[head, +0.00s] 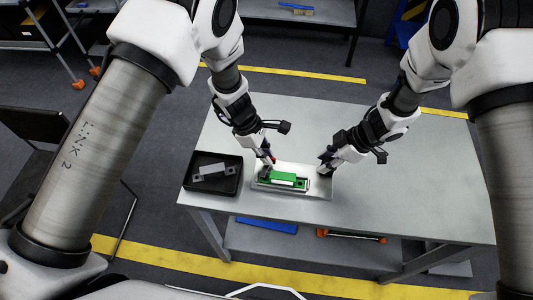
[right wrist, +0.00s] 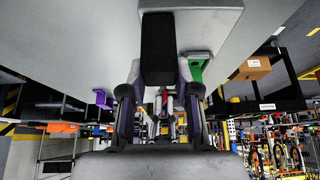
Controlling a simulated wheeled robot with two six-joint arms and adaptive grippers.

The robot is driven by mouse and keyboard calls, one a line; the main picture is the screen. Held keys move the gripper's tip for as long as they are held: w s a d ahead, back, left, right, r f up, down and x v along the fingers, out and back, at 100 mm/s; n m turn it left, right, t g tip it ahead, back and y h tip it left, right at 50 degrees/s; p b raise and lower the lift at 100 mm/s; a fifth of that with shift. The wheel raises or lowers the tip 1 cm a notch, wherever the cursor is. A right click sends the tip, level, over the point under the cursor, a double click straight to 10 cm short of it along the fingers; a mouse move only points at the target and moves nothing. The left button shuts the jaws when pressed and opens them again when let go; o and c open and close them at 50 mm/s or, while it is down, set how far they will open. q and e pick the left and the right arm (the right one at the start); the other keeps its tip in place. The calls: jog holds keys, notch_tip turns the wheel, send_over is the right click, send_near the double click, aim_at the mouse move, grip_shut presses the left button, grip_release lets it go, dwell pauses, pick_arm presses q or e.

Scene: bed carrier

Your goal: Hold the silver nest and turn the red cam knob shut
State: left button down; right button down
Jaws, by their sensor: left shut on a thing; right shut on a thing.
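The silver nest (head: 320,187) lies on the grey table, with a green piece (head: 283,177) carrying a pale bar in it. My right gripper (head: 325,165) is shut on the nest at its right end. In the right wrist view my right gripper's fingers (right wrist: 157,88) stand either side of a black block. My left gripper (head: 268,164) points down at the nest's left end, shut on a small red part there, seemingly the red cam knob (head: 273,158). The fingers largely hide this knob, so its turn angle cannot be told.
A black tray (head: 213,187) with a grey metal part (head: 213,172) stands just left of the nest. The table (head: 420,190) is clear to the right. A shelf below holds a blue item (head: 266,226). Yellow lines mark the floor.

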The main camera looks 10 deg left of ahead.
pick_arm(q)
jog(key=shift+n+t, duration=0.4)
jog(key=shift+n, duration=0.4)
jog(key=c, duration=1.3)
grip_release()
jog(key=v, duration=1.2)
jog(key=shift+s, duration=0.1)
